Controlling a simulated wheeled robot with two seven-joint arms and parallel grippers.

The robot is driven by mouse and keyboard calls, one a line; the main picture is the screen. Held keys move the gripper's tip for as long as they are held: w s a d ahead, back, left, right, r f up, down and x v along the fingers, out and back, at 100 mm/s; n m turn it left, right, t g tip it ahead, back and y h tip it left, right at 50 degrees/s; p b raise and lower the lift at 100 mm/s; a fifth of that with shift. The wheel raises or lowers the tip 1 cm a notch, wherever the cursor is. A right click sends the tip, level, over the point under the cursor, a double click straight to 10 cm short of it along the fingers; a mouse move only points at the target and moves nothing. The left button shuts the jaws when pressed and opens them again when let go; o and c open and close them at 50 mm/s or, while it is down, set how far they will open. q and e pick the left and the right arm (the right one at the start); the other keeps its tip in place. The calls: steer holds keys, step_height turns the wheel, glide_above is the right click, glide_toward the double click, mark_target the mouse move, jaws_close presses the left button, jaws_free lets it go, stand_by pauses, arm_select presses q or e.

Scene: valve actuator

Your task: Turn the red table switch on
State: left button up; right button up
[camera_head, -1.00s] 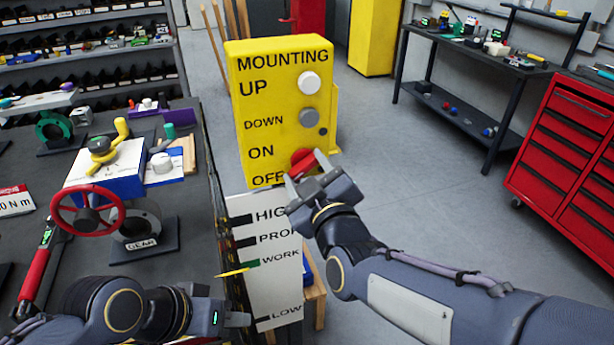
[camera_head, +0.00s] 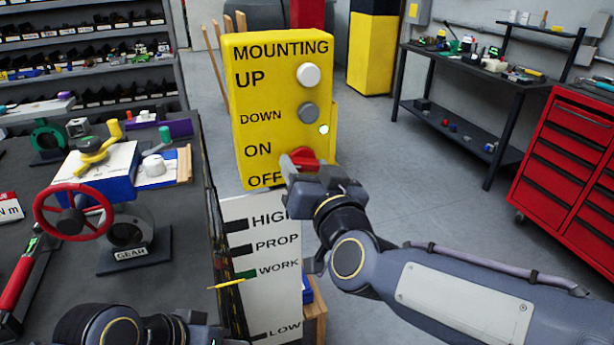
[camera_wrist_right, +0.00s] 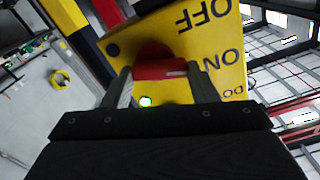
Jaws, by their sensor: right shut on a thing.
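The red switch (camera_head: 303,157) is on the lower right of the yellow control box (camera_head: 255,105), beside the ON and OFF labels. Its handle looks near level in the head view. My right gripper (camera_head: 302,170) is at the switch, partly covering it. In the wrist view the red switch (camera_wrist_right: 160,68) sits between the two fingers of my right gripper (camera_wrist_right: 159,72), which are shut on it.
The box also has a white button (camera_head: 308,75) and a grey button (camera_head: 308,112). A white level board (camera_head: 270,285) is below it. A workbench with a red handwheel (camera_head: 73,210) is at left. The floor (camera_head: 430,190) to the right is clear.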

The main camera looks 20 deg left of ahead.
steer(key=shift+m+b, duration=0.8)
steer(key=shift+m, duration=1.4)
steer(key=o, duration=1)
steer(key=shift+d, duration=0.1)
steer(key=v, duration=0.7)
steer(key=shift+s+d, duration=0.2)
steer(key=shift+s, duration=0.15)
